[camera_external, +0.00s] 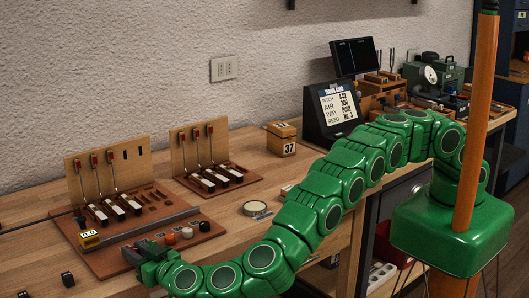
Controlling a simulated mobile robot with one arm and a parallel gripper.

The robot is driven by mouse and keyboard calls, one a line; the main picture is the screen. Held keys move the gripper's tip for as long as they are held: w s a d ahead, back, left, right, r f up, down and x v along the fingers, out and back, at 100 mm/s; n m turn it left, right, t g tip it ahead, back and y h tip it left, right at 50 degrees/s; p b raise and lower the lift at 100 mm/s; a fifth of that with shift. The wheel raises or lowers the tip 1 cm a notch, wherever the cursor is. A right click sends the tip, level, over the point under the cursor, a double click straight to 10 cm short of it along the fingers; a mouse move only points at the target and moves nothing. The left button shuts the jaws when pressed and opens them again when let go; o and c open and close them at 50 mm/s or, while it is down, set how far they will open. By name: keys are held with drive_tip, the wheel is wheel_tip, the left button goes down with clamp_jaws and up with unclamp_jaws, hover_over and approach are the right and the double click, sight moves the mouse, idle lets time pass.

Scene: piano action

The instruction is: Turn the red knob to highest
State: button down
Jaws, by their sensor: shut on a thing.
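The control panel is the brown front strip of a wooden board (108,262) on the bench at the left. A row of knobs runs along it: an orange knob (170,239), a white knob (187,233) and a dark knob (204,226). My gripper (134,256) is low at the left end of this row, shut on what appears to be the red knob. The knob itself is hidden by the jaws, so its angle cannot be told.
Upright wooden panels with red-topped rods (198,150) stand behind the board. A round tin (255,208), a yellow box marked 37 (281,138) and a dark screen (355,57) stand farther right.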

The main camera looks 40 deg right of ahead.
drive_tip(key=shift+s+a+r, duration=0.2)
drive_tip(key=shift+s+a, duration=0.1)
drive_tip(key=shift+s, duration=0.1)
idle(0.4)
drive_tip(key=shift+a, duration=0.1)
drive_tip(key=c, duration=1.8)
unclamp_jaws()
drive_tip(key=shift+s+a+f+m+h, duration=0.1)
drive_tip(key=shift+m+h, duration=0.2)
drive_tip(key=shift+o, duration=1)
drive_tip(key=shift+a+m+h, duration=0.2)
drive_tip(key=shift+m+h, duration=0.2)
drive_tip(key=shift+h, duration=0.4)
drive_tip(key=shift+d+f+m+h, duration=0.1)
drive_tip(key=shift+d+m+h, duration=0.1)
drive_tip(key=shift+m+h, duration=0.1)
drive_tip(key=shift+c, duration=0.9)
drive_tip(key=shift+w+d+h, duration=0.2)
drive_tip(key=shift+w+h, duration=0.1)
drive_tip(key=shift+h, duration=0.1)
clamp_jaws()
